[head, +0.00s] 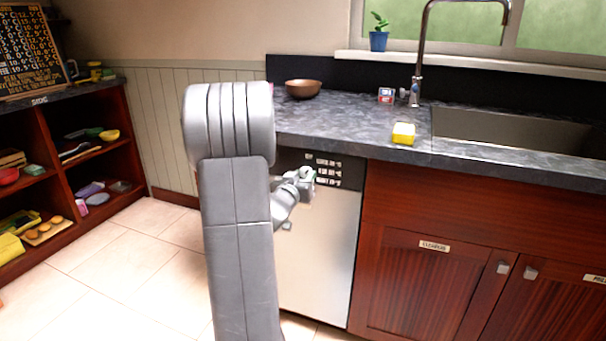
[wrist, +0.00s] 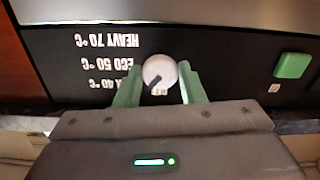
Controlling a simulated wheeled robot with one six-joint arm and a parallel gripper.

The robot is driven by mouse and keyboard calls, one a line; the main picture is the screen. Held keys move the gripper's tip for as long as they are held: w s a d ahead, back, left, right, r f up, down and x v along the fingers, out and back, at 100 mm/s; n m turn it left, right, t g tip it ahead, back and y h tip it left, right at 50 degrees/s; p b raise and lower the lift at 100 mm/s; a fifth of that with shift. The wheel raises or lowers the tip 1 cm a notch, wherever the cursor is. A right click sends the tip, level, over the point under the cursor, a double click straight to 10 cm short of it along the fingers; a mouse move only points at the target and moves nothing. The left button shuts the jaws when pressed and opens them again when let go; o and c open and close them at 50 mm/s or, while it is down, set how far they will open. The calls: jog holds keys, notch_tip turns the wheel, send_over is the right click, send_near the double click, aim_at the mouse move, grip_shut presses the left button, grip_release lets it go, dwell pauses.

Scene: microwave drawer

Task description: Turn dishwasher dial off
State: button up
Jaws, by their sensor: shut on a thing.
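The dishwasher (head: 318,250) stands under the dark counter, with a pale door and a black control panel (head: 335,171) along its top. In the wrist view, which shows the panel upside down, the round white dial (wrist: 159,72) has a dark pointer mark toward its lower left. My gripper (wrist: 158,90) has its two green fingers on either side of the dial, shut on it. The label just below the dial is partly covered. In the head view my gripper (head: 306,178) is at the panel, and my arm hides the dishwasher's left part and the dial.
Labels for heavy, eco and another wash (wrist: 108,62) are beside the dial. A green square button (wrist: 292,65) is on the panel to the right. A yellow sponge (head: 403,133), a brown bowl (head: 303,88) and a sink (head: 520,130) are on the counter. The tiled floor at left is clear.

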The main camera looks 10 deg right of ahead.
jog(key=n+p, duration=0.4)
jog(key=shift+r, duration=0.25)
jog(key=shift+f+n+p, duration=0.15)
jog(key=shift+n+p, duration=1.25)
jog(key=shift+n, duration=0.4)
jog(key=o, duration=1)
jog(key=v, duration=1.3)
jog(key=shift+s+a+p, duration=0.2)
jog(key=shift+s+p, duration=0.1)
jog(key=shift+s, duration=0.05)
